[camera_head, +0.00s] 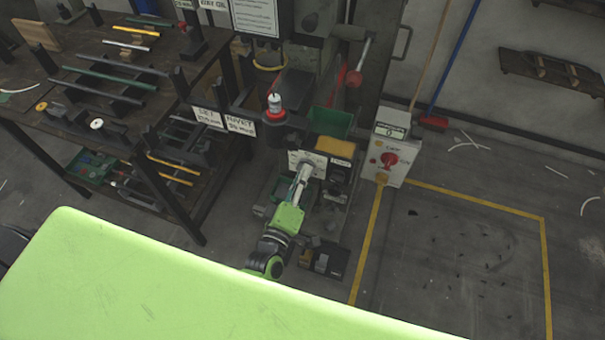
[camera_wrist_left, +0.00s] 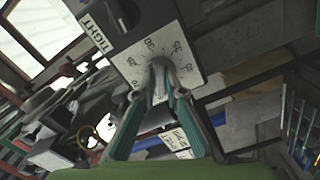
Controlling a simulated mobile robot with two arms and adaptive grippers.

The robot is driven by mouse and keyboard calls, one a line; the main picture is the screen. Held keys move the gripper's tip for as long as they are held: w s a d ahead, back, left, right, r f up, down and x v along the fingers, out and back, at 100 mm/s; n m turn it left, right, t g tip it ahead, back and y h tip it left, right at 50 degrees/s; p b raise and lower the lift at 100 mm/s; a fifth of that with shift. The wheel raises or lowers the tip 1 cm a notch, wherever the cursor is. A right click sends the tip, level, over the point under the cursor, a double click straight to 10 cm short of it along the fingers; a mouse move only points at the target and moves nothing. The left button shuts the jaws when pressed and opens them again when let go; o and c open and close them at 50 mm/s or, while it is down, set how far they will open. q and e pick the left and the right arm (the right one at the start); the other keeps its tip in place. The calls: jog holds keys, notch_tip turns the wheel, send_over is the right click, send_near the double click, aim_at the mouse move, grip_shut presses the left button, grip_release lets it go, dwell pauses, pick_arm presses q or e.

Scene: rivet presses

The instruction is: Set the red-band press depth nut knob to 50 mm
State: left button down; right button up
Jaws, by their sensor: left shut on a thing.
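The press has a red band (camera_head: 274,114) around a post near its top. Below the band, a white dial plate (camera_head: 294,158) faces the room. My left gripper (camera_head: 304,174) reaches up to this plate. In the left wrist view the plate (camera_wrist_left: 142,52) carries an arc of numbers and tick marks, tilted in the picture. There my left gripper (camera_wrist_left: 160,78) is shut on the small grey depth nut knob (camera_wrist_left: 158,64) at the plate's middle. The fingers hide much of the knob, and I cannot read its setting. My right gripper is not in view.
A white control box (camera_head: 391,150) with a red knob stands to the right. A cluttered workbench (camera_head: 100,130) is at left. Floor inside the yellow lines (camera_head: 470,250) is mostly clear.

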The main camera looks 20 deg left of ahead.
pick_arm(q)
jog(key=shift+f, duration=0.1)
jog(key=c, duration=2.1)
grip_release()
jog(key=s, duration=1.2)
jog(key=shift+a, duration=0.15)
